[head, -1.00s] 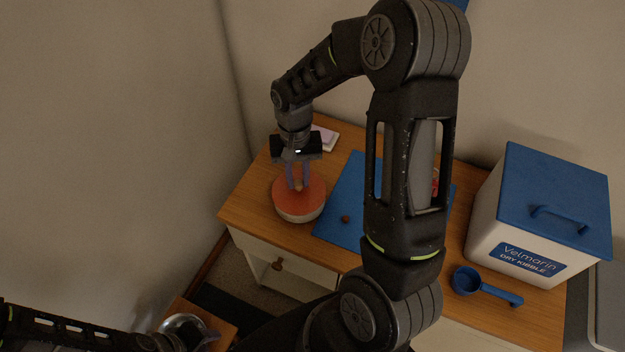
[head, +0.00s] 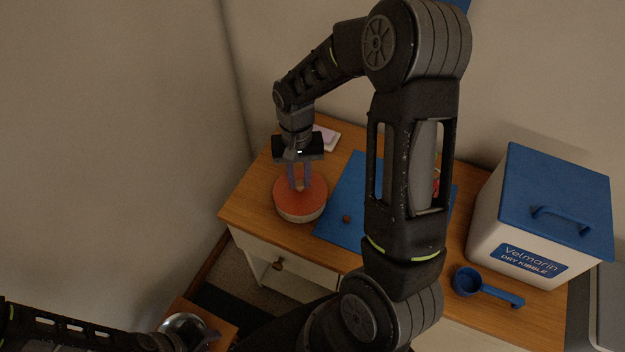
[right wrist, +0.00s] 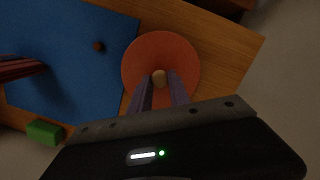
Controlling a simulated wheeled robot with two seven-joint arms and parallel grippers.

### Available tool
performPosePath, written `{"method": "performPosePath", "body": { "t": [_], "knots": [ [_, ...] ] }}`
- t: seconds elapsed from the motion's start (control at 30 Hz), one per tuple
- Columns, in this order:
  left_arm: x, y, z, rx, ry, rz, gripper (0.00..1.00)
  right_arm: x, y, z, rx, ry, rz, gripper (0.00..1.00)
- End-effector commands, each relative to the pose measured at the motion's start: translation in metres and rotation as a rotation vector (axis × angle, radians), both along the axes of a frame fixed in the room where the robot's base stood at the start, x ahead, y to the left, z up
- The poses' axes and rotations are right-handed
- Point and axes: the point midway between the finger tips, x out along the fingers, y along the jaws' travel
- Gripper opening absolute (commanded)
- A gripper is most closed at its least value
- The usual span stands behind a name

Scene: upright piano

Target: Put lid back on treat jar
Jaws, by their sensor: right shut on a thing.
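Below the lid shows the short cream side of the treat jar (head: 300,216), at the left end of the wooden top. The lid looks level on it; whether it is fully seated I cannot tell. My right gripper (head: 299,187) points down from above and is shut on the lid's knob, one finger on each side. My left gripper (head: 208,336) is low at the bottom left, far from the jar; its fingers are unclear.
A blue mat (head: 340,200) lies beside the jar, with a small brown ball (head: 346,219) on it. The kibble bin (head: 520,250) and a blue scoop (head: 466,281) stand at right. A green block (right wrist: 44,131) shows in the right wrist view. My right arm hides part of the mat.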

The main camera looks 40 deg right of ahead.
Motion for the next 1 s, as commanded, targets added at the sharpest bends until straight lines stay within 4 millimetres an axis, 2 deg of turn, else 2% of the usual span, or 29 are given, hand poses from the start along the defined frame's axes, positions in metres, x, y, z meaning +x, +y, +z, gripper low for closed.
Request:
{"method": "performPosePath", "body": {
  "t": [0.83, 0.87, 1.0],
  "knots": [
    [0.0001, 0.0001, -0.0004, 0.0, 0.0, 0.0, 0.32, 0.0002, 0.0002, -0.0007, 0.0, 0.0, 0.0, 0.0],
    [0.0, 0.0, -0.0004, 0.0, 0.0, 0.0, 0.32, 0.0002, 0.0002, -0.0007, 0.0, 0.0, 0.0, 0.24],
    [0.0, -0.0001, -0.0004, 0.0, 0.0, 0.0, 0.32, 0.0002, 0.0003, -0.0008, 0.0, 0.0, 0.0, 0.35]
  ]
}}
